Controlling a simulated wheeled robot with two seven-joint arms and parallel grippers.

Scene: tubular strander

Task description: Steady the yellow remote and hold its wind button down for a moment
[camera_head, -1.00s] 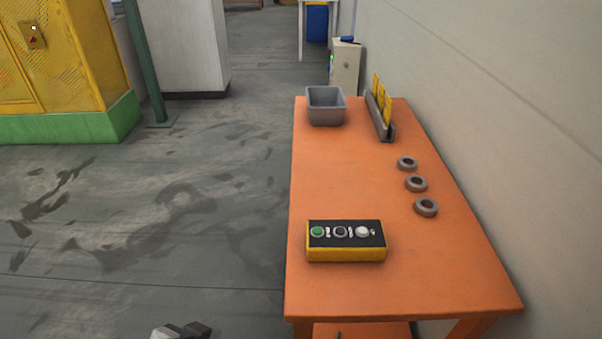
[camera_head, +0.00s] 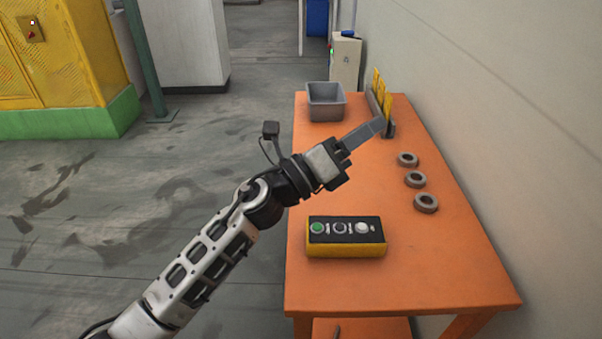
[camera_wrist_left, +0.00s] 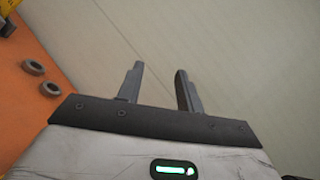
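The yellow remote (camera_head: 346,237) lies on the orange table near its front left. Its black top carries a green button (camera_head: 317,228), a dark button (camera_head: 340,228) and a white button (camera_head: 362,227); their labels are too small to read. My left gripper (camera_head: 378,126) reaches over the table beyond the remote, pointing right toward the wall. In the left wrist view its two fingers (camera_wrist_left: 158,88) stand apart with nothing between them. It does not touch the remote. My right gripper is not in view.
The orange table (camera_head: 420,270) stands along the wall. The table around the remote is clear.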

